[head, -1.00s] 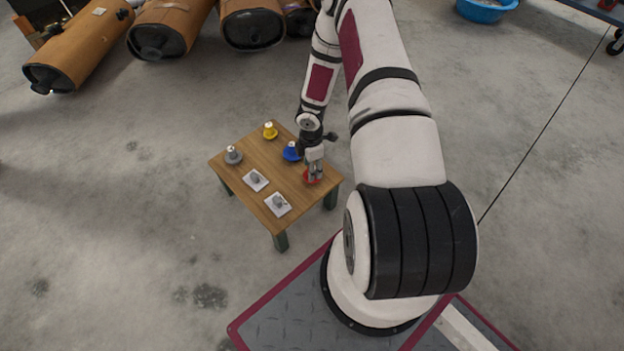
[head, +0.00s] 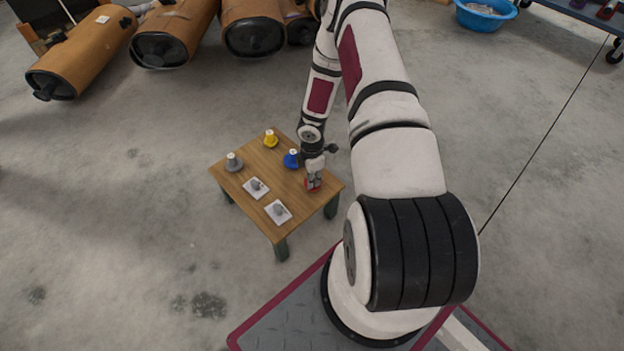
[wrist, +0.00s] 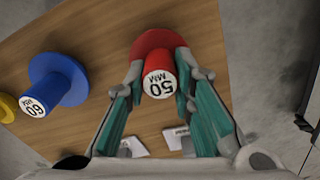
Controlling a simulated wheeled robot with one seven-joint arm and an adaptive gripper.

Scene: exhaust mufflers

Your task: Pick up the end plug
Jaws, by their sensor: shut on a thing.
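A red end plug (wrist: 143,43) marked 50 MM has a round flange and a narrower stem. It stands near the right corner of the small wooden table (head: 240,183). My gripper (wrist: 160,73) is shut on its stem, one finger on each side, in the wrist view. In the head view, my gripper (head: 314,181) covers most of the red plug. A blue plug (head: 291,159) marked 60 MM stands beside it; the blue plug also shows in the wrist view (wrist: 62,82). I cannot tell whether the red plug's flange touches the table.
A yellow plug (head: 270,139) and a grey plug (head: 234,162) stand farther off on the table. Two white cards (head: 256,188) (head: 278,212) with small grey items lie near its front. Brown mufflers (head: 85,50) lie at the back left. A blue basin (head: 486,15) is at the back right.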

